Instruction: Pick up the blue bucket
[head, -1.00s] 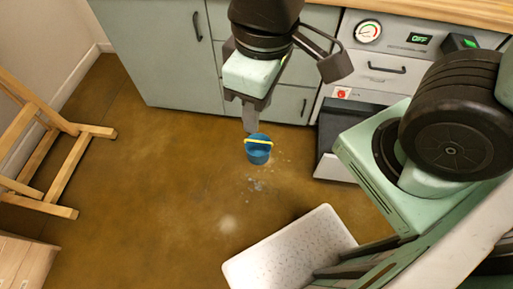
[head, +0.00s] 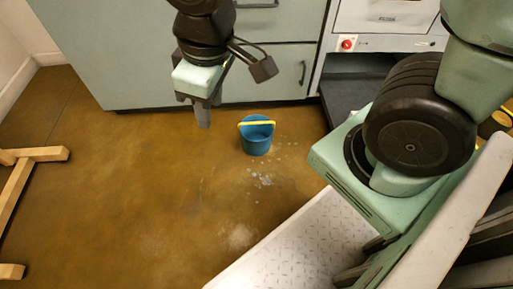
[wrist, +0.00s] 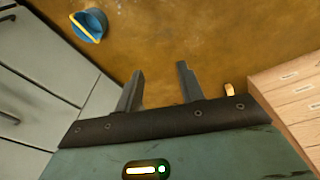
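The blue bucket (head: 256,137) stands upright on the brown floor, near the front of the cabinets. Its yellow handle (head: 257,123) lies across the top. In the wrist view the bucket (wrist: 87,25) is at the upper left, apart from the fingers. My gripper (head: 203,112) hangs to the left of the bucket in the head view, above the floor. In the wrist view its two fingers (wrist: 161,80) are spread with only floor between them. It holds nothing.
Green-grey cabinets (head: 110,50) close off the back. An open compartment (head: 350,95) lies to the right of the bucket. Wooden stand legs (head: 30,155) are at the left. A drawer unit (wrist: 290,95) shows at the right of the wrist view. White spots (head: 262,180) mark the floor.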

